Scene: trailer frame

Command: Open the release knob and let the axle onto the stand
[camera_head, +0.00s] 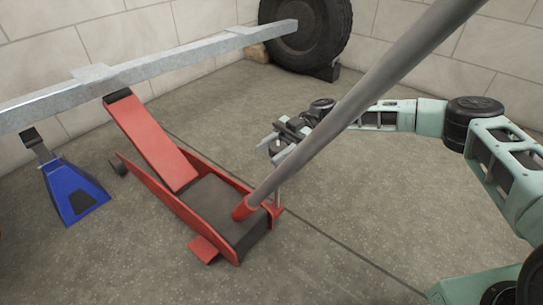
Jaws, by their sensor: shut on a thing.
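The grey axle beam (160,67) runs from the left edge to the wheel at the back. The red floor jack (150,140) has its raised arm's black pad just under the axle. The blue stand (75,194) stands left of the jack, its dark head (32,139) close under the axle; I cannot tell whether they touch. My gripper (277,148) is shut at the top of a thin upright rod (278,188) at the jack's rear. The release knob seems to be between its fingers, mostly hidden, and its turn cannot be read.
The jack's long grey handle (350,105) slants up from a red socket and passes close in front of my gripper and arm. A black tyre (318,52) stands at the back wall with a dark chock (328,72) beside it.

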